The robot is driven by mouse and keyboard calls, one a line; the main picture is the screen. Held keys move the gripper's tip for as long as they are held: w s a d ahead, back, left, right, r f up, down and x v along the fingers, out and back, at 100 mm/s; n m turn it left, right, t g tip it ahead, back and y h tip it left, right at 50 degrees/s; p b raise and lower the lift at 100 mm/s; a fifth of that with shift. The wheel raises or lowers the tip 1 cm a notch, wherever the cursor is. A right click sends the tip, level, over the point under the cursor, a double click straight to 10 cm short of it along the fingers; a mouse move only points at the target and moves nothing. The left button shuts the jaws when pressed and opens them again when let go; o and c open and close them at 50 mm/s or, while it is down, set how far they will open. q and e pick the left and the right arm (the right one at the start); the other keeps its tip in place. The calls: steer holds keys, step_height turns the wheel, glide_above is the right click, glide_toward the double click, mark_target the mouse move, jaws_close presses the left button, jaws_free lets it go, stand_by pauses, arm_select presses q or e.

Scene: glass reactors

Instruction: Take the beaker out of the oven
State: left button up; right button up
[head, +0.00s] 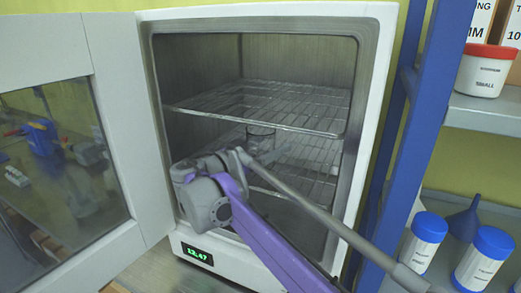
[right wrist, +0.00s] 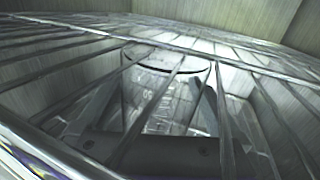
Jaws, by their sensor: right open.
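The oven (head: 366,120) stands open, its door (head: 130,120) swung out to the left. A clear glass beaker (head: 261,131) stands upright on the lower wire rack inside, partly hidden by my right arm. My right gripper (head: 264,153) reaches in through the opening, below the upper rack. In the right wrist view, the beaker (right wrist: 165,68) with its markings shows between the two open fingers, seen through the upper rack's wires. The fingers (right wrist: 155,100) flank it; whether they touch the glass is unclear. My left gripper is not in view.
The upper wire rack (head: 270,108) lies just above my right gripper and beaker. The oven's side walls are close. Right of the oven is a blue shelf post (head: 425,110), with blue-lidded bottles (head: 483,258) and a red-lidded jar (head: 485,72).

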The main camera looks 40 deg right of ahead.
steer(key=c, duration=1.2)
steer(key=shift+o, duration=0.2)
steer(key=shift+r, duration=0.15)
